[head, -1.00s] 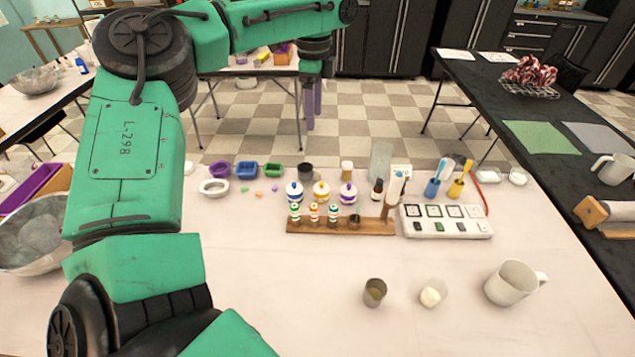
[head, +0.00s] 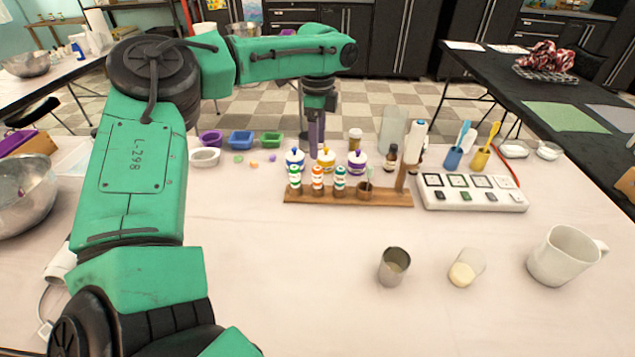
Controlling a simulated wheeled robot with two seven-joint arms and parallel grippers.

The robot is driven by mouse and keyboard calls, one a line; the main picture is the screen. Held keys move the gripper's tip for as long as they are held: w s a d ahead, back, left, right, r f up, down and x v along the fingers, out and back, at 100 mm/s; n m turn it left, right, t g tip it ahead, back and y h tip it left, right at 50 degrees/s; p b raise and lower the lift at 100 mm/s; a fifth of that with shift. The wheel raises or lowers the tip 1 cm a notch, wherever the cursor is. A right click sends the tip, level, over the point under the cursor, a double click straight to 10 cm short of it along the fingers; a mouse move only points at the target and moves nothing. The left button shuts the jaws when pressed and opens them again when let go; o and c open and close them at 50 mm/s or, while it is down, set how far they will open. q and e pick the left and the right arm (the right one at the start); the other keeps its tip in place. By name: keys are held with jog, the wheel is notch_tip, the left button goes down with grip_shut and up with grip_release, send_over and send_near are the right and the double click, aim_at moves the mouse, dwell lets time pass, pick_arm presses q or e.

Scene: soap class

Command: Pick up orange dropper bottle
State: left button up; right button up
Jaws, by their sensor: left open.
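The orange dropper bottle (head: 317,180), with a white body and orange bands, stands upright in a wooden rack (head: 300,200) on the table. A green-banded dropper bottle (head: 295,181) stands left of it and a teal-banded one (head: 340,183) right of it. My left gripper (head: 316,150) points down with its purple fingers open, seen above and behind the orange bottle in the picture. It appears empty and apart from the bottle; the exact depth between them is hard to tell. My right gripper is not in view.
Several white jars with coloured lids, including a yellow-lidded one (head: 326,161), stand right behind the rack. A white tray (head: 470,193) is to the right. The table's front middle is clear.

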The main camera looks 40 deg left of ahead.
aim_at(317, 168)
pick_arm(q)
jog(key=f, duration=0.9)
jog(key=shift+w+a+f, duration=0.15)
jog(key=shift+a+f, duration=0.05)
jog(key=shift+f, duration=0.2)
jog(key=shift+r, duration=0.1)
jog(key=c, duration=0.7)
